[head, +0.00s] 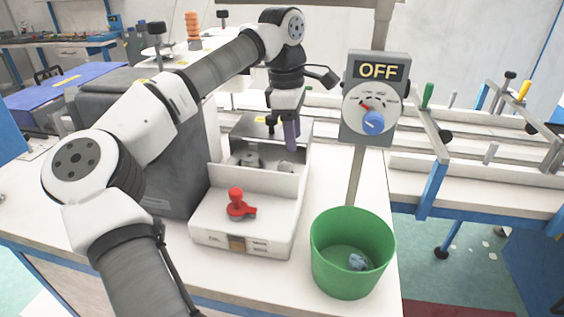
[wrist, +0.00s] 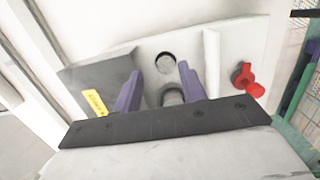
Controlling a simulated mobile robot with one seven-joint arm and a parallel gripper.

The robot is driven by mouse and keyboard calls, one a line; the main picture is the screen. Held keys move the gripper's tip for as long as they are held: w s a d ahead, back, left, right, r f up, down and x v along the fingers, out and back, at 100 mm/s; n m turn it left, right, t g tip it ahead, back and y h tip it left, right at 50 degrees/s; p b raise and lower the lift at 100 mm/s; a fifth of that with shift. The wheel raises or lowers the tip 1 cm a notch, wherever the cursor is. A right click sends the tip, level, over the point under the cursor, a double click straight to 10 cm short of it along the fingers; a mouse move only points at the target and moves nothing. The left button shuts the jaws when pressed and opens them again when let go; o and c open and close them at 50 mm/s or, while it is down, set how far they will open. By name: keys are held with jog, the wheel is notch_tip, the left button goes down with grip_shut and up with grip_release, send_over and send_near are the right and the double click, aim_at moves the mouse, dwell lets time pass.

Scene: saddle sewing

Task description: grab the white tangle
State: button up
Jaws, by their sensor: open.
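A small whitish-grey lump (head: 286,167), which looks like the white tangle, sits at the right side of the recess in the white machine (head: 215,222). In the wrist view a pale round shape (wrist: 165,63) with a dark outline lies beyond my fingertips and is probably the same thing; strands cannot be made out. My gripper (head: 291,135) points down above the right part of the recess, with its purple fingers apart from the lump. In the wrist view its two fingers (wrist: 160,72) are spread with nothing held between them.
A dark metal part (head: 248,160) sits left in the recess, and a red knob (head: 238,205) stands on the machine's front. A green bin (head: 352,270) holding a bluish scrap stands to the right. A dial panel (head: 374,108) reading OFF rises on a post behind the bin.

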aim_at(285, 161)
jog(key=shift+w+a+y, duration=0.15)
jog(key=shift+a+y, duration=0.4)
jog(key=shift+y, duration=0.05)
jog(key=shift+w+a+f, duration=0.15)
jog(key=shift+f, duration=0.1)
jog(key=shift+s+f, duration=0.25)
jog(key=shift+f, duration=1)
notch_tip(285, 161, down, 4)
jog(key=shift+f+p, duration=0.2)
jog(key=shift+p, duration=0.25)
jog(key=shift+a, duration=0.1)
jog(key=c, duration=0.7)
